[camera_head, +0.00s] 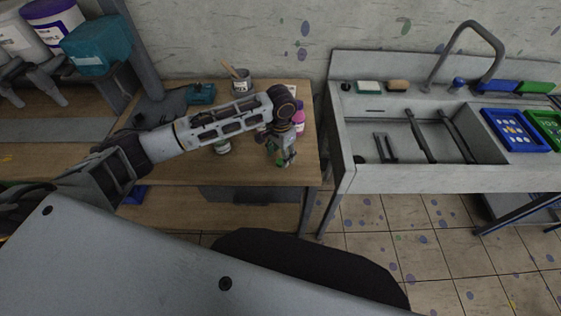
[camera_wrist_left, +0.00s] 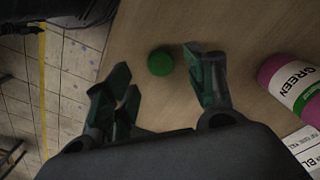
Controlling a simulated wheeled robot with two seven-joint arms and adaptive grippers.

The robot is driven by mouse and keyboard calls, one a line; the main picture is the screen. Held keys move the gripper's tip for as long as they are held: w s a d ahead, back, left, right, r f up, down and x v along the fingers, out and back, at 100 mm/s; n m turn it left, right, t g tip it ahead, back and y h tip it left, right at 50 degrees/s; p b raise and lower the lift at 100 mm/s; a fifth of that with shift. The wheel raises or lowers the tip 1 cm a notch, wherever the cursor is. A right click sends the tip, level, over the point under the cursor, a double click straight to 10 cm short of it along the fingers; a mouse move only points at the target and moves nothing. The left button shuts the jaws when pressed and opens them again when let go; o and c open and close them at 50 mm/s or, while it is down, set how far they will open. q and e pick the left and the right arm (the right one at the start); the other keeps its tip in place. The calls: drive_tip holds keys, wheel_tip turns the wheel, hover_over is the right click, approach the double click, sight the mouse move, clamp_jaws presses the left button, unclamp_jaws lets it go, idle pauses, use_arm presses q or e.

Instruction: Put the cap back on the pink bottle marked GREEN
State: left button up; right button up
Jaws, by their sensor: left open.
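The pink bottle (camera_wrist_left: 289,85) with a white label reading GREEN shows at the right of the left wrist view. In the head view the pink bottle (camera_head: 299,118) stands on the wooden table, partly hidden by my left arm. A round green cap (camera_wrist_left: 160,63) lies on the table top. My left gripper (camera_wrist_left: 163,85) is open above the table, with the cap showing between its fingers and nothing held. In the head view the left gripper (camera_head: 282,158) points down near the table's right front part. My right gripper is not in view.
A small jar (camera_head: 222,146) stands left of the gripper. A cup with a brush (camera_head: 241,82) and a teal box (camera_head: 201,94) are at the back of the wooden table (camera_head: 180,170). A sink unit (camera_head: 380,178) stands to the right across a narrow gap.

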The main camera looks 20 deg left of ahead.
sight(280, 161)
use_arm(q)
drive_tip(key=shift+f, duration=1.65)
drive_tip(key=shift+a, duration=0.1)
drive_tip(key=shift+c, duration=0.2)
drive_tip(key=c, duration=0.7)
